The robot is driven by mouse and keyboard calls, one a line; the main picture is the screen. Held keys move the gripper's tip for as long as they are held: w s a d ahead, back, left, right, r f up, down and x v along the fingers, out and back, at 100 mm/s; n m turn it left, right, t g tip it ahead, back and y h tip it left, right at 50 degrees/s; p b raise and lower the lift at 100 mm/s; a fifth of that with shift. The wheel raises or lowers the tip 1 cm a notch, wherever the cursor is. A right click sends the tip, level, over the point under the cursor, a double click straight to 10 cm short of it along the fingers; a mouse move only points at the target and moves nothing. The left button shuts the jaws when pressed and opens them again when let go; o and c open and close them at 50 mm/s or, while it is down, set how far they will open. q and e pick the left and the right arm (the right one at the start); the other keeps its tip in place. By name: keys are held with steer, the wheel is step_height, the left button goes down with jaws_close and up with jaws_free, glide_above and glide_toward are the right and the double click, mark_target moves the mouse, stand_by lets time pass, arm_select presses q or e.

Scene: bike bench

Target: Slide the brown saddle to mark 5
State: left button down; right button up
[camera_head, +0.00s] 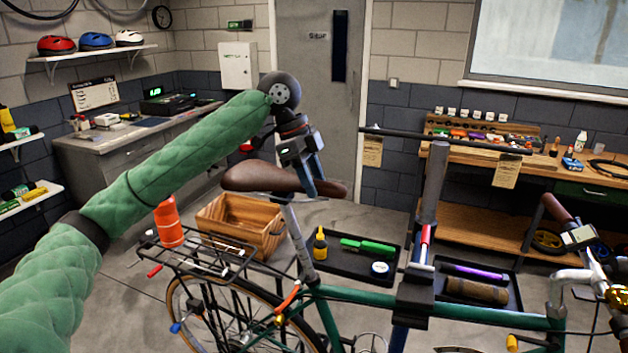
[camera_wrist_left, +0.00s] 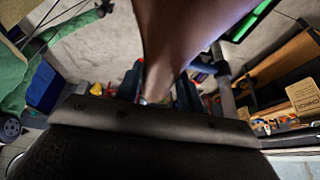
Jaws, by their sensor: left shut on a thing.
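The brown saddle (camera_head: 262,178) sits on top of a silver seat post (camera_head: 297,238) on the green bike. Small bands show on the lower post, but I cannot read any mark numbers. In the left wrist view the saddle (camera_wrist_left: 187,32) runs from the top edge down between the fingers. The right gripper is not in view.
The green bike frame (camera_head: 348,293) is held by a stand with a grey post (camera_head: 432,190). A rear rack (camera_head: 205,262) lies below the arm. A wooden crate (camera_head: 240,225) and a dark tray (camera_head: 345,262) with tools are behind the bike.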

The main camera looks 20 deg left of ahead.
arm_select(q)
steer(key=shift+r, duration=0.1)
steer(key=c, duration=0.9)
jaws_free()
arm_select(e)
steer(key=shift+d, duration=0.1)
arm_select(q)
steer(key=shift+a+r, duration=0.15)
steer(key=shift+r, duration=0.1)
steer(key=b+v, duration=0.2)
steer(key=v, duration=0.3)
steer(key=shift+w+a+r+b, duration=0.1)
steer(key=shift+r+b, duration=0.2)
steer(key=shift+a+r, duration=0.25)
steer(key=shift+r, duration=0.4)
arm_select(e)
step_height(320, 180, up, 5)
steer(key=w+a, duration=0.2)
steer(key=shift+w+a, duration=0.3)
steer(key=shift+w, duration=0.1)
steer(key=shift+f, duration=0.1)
